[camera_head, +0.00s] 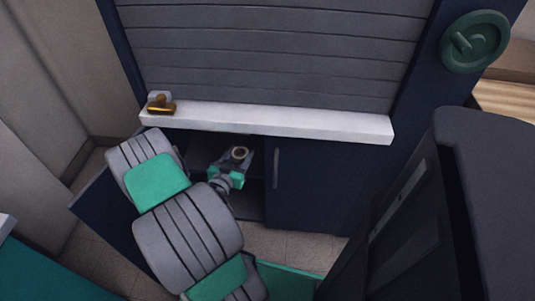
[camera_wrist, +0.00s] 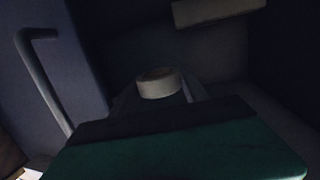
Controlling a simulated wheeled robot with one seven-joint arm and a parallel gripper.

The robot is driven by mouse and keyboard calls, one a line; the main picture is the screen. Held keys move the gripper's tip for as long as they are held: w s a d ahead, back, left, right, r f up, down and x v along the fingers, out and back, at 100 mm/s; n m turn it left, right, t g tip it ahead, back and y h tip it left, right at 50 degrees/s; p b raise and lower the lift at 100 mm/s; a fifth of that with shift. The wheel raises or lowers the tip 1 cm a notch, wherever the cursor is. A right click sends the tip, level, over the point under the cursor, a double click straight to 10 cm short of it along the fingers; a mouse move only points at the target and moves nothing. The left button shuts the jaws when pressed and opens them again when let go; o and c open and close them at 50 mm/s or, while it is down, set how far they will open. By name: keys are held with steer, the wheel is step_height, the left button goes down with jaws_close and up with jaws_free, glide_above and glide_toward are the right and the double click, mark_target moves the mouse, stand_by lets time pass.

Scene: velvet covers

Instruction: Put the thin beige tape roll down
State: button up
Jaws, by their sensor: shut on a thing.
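The thin beige tape roll (camera_wrist: 160,83) sits between the fingertips of my gripper (camera_wrist: 158,92) in the dim wrist view. In the head view, the roll (camera_head: 239,153) shows as a small pale ring at the end of my gripper (camera_head: 236,160). My gripper is shut on it, inside the opening of a dark blue cabinet (camera_head: 316,185) under a white ledge. The inside is dark, and I cannot tell whether the roll touches a surface.
The left cabinet door (camera_head: 112,222) stands open beside my arm. The white ledge (camera_head: 290,122) above carries a small brass-coloured object (camera_head: 161,104). In the wrist view, a pale block-like thing (camera_wrist: 218,11) is further back, and a door with a handle (camera_wrist: 42,80) is at left.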

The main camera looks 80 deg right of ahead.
steer(key=shift+s+d+f, duration=0.2)
steer(key=shift+f, duration=0.2)
steer(key=shift+s+d+f, duration=0.15)
steer(key=shift+f, duration=0.2)
steer(key=w+d+f+b, duration=0.1)
steer(key=w+d, duration=0.1)
steer(key=w+d+f+b, duration=0.1)
steer(key=w+d+f, duration=0.1)
steer(key=d, duration=0.1)
steer(key=w+d+f+b, duration=0.1)
steer(key=w+d+f, duration=0.1)
steer(key=shift+w+d+f, duration=0.25)
steer(key=w+d+f, duration=0.1)
steer(key=d+f+b, duration=0.1)
steer(key=w+d+f+b, duration=0.1)
steer(key=f, duration=0.1)
steer(key=shift+w+f, duration=0.1)
steer(key=shift+w, duration=0.25)
steer(key=shift+f+b, duration=0.65)
steer(key=shift+f, duration=0.8)
steer(key=shift+f, duration=0.15)
steer(key=o, duration=1.3)
steer(key=shift+o, duration=0.2)
